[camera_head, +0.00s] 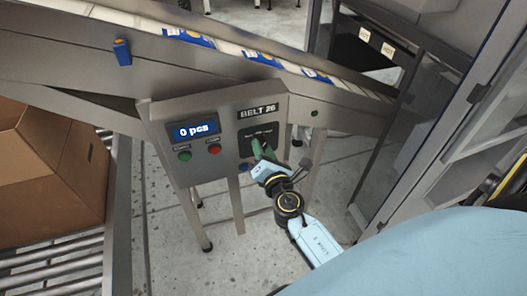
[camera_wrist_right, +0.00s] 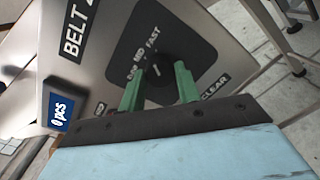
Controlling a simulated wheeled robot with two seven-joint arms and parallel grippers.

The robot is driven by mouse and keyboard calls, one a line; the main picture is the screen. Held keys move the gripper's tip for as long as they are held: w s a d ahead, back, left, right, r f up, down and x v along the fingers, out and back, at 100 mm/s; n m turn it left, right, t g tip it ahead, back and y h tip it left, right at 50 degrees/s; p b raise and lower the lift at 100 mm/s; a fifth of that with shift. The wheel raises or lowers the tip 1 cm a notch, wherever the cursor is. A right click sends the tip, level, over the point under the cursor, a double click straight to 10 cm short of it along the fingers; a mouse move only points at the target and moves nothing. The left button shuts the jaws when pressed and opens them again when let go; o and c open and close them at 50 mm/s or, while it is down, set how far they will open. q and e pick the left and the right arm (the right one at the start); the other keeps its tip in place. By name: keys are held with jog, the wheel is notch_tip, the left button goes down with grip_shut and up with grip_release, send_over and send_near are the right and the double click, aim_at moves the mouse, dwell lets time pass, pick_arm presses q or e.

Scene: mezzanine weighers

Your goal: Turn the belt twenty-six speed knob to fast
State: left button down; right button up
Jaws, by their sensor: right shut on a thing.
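The belt twenty-six speed knob (camera_wrist_right: 158,71) is a black dial on a black plate, with slow, mid and fast marks above it in the right wrist view. A pale pointer line shows on it, but I cannot tell for sure which mark it faces. My right gripper (camera_wrist_right: 160,76) has its green fingers on either side of the knob and is shut on it. In the head view the right gripper (camera_head: 262,148) is at the control panel (camera_head: 218,108) under the BELT 26 label (camera_head: 257,111), hiding most of the knob. My left gripper is not in view.
A display reading 0 pcs (camera_head: 193,130) sits left of the knob, above a green button (camera_head: 184,156) and a red button (camera_head: 214,149). The sloping conveyor (camera_head: 225,45) carries blue and white packs above. A cardboard box (camera_head: 50,180) stands on rollers at left.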

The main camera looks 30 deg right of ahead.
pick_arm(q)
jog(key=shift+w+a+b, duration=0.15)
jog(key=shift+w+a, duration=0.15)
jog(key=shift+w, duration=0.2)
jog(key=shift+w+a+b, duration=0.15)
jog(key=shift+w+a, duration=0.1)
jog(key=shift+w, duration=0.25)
pick_arm(e)
jog(key=m, duration=0.2)
jog(key=shift+m, duration=0.3)
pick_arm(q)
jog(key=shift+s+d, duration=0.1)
pick_arm(e)
jog(key=o, duration=1)
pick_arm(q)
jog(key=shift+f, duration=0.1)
